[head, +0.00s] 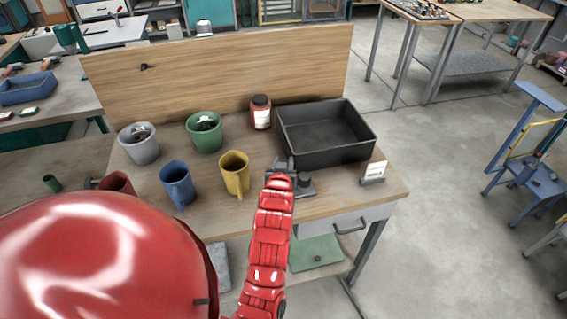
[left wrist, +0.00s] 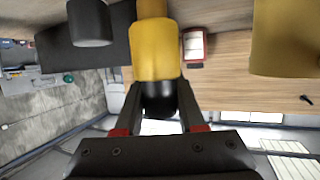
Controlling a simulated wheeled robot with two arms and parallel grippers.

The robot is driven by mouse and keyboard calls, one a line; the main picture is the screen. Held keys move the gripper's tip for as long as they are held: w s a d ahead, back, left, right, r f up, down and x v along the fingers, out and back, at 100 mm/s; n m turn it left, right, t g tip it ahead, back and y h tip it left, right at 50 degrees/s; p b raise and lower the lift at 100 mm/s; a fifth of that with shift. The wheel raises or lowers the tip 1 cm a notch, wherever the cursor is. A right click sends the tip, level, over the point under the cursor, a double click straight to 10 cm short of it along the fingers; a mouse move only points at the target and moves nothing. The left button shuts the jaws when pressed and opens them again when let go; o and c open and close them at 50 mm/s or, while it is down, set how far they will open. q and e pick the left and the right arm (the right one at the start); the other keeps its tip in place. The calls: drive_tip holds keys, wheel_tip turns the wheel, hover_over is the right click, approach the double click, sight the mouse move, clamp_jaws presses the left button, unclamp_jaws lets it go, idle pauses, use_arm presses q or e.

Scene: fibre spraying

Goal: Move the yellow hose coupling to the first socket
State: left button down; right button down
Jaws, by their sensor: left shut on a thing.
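My left gripper (head: 279,168) is over the workbench, beside a dark grey fixture. In the left wrist view, the left gripper (left wrist: 159,122) is shut on the yellow hose coupling (left wrist: 154,50), gripping its black end (left wrist: 159,98). The coupling's far end runs out of the top of that view, so I cannot tell whether it sits in a socket. In the head view the coupling is hidden by my gripper and arm. A dark round fitting (head: 305,181) stands on the fixture just right of the gripper; a dark cylinder (left wrist: 90,22) shows in the left wrist view. My right gripper is not in view.
A yellow mug (head: 235,174) and a blue mug (head: 178,186) stand left of the gripper. Behind are a green cup (head: 205,132), a grey cup (head: 138,143), a red-brown jar (head: 260,112) and a black bin (head: 326,148). A white label stand (head: 373,172) is to the right.

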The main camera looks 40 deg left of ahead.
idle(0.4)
use_arm(q)
drive_tip(key=shift+b, duration=0.35)
drive_tip(key=shift+b, duration=0.3)
idle(0.4)
drive_tip(key=shift+f, duration=0.1)
idle(0.4)
drive_tip(key=shift+f+b, duration=0.35)
drive_tip(key=shift+b, duration=0.05)
drive_tip(key=shift+f+b, duration=0.9)
drive_tip(key=shift+f, duration=0.25)
drive_tip(key=shift+c, duration=2.1)
unclamp_jaws()
